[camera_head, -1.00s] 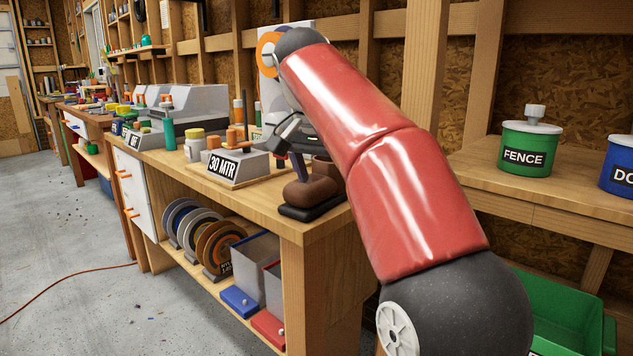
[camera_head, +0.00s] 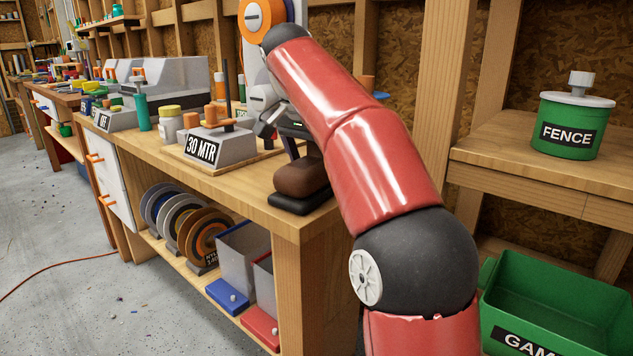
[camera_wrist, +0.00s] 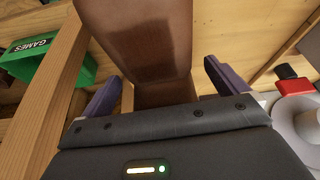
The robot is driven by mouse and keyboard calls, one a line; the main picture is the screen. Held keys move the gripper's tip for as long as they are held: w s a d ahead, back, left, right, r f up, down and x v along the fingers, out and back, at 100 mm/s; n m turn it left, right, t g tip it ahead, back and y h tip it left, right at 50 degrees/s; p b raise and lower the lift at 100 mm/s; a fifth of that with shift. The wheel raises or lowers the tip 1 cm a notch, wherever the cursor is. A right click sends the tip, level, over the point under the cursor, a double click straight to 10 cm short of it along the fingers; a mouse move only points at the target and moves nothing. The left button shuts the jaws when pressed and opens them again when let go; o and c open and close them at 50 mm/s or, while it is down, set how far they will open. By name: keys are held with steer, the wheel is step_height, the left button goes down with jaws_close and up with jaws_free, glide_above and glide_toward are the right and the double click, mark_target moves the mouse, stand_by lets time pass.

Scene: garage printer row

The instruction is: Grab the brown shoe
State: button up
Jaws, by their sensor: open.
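The brown shoe (camera_head: 302,177) is at the near right corner of the wooden workbench, on a black base (camera_head: 302,202). Its upper right part is hidden behind my arm in the head view. In the wrist view the brown shoe (camera_wrist: 138,40) fills the top middle, large and close. My gripper (camera_wrist: 165,88) is open, with one purple-grey finger on each side of the shoe's near end. Whether the fingers touch it cannot be told. In the head view my gripper (camera_head: 283,128) is just above the shoe, partly hidden by my arm.
A grey block labelled 30 MTR (camera_head: 222,147) stands left of the shoe. Spools (camera_head: 190,230) and grey bins (camera_head: 240,255) fill the shelf below. A green FENCE pot (camera_head: 566,128) is on the right bench, above a green bin (camera_head: 560,300).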

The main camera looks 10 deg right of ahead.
steer(key=shift+w+d+f, duration=0.15)
steer(key=shift+d+f, duration=0.1)
steer(key=shift+f, duration=0.35)
steer(key=c, duration=1.3)
steer(key=shift+r, duration=0.1)
